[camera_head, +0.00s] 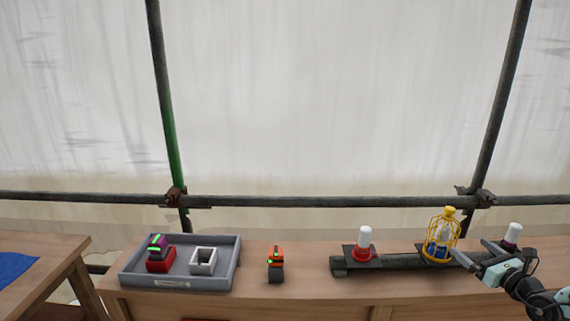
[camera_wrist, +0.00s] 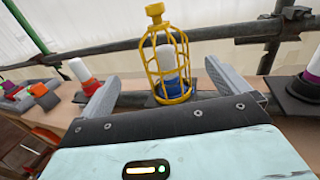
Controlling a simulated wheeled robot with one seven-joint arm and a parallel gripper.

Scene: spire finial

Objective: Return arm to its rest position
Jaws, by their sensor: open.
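My gripper (camera_head: 476,254) is at the right of the head view, open, with its fingers beside a yellow cage (camera_head: 455,232) with a knob on top. In the wrist view the cage (camera_wrist: 157,50) stands upright beyond and between the two spread fingers of my gripper (camera_wrist: 158,88). The cage surrounds a white-topped piece with a blue base (camera_wrist: 170,82). I cannot tell whether a finger touches the cage.
A dark rail (camera_head: 400,263) carries a white-topped red piece (camera_head: 363,245) and a purple-collared piece (camera_head: 512,236). An orange and black item (camera_head: 276,262) stands on the bench. Scaffold pipes (camera_head: 330,201) run behind. Bench space is free left of the rail.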

